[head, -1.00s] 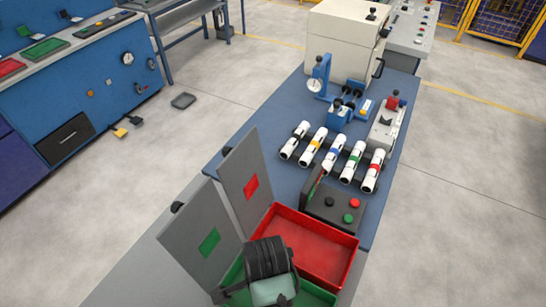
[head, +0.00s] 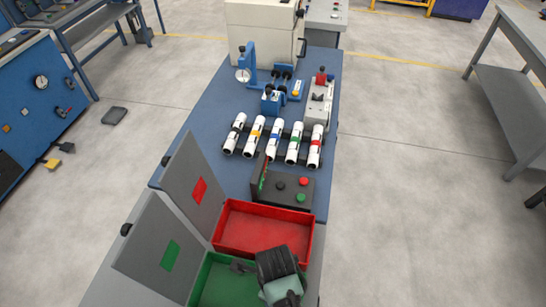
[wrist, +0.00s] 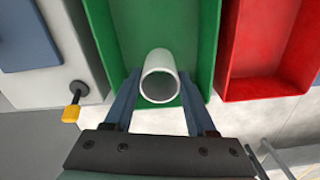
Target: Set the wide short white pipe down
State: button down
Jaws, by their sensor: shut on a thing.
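A wide, short white pipe (wrist: 160,72) shows in the wrist view, its open round end toward the camera. My gripper (wrist: 160,78) is shut on it, with one blue finger on each side. The pipe is over the green tray (wrist: 203,15); I cannot tell whether it touches the tray floor. In the head view, the dark hand of my gripper (head: 278,268) is over the right part of the green tray (head: 215,285).
A red tray (head: 225,240) adjoins the green one. Grey upright panels with red (head: 190,185) and green (head: 150,260) marks stand left of the trays. Beyond are a button box (head: 290,190) and several banded white pipes (head: 272,142) on a rack.

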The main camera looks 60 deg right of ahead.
jog(key=shift+f, duration=1.7)
jog(key=shift+f, duration=0.2)
jog(key=shift+c, duration=1.1)
grip_release()
jog(key=shift+r, duration=0.2)
notch_tip(320, 180, up, 12)
jog(key=shift+r, duration=0.1)
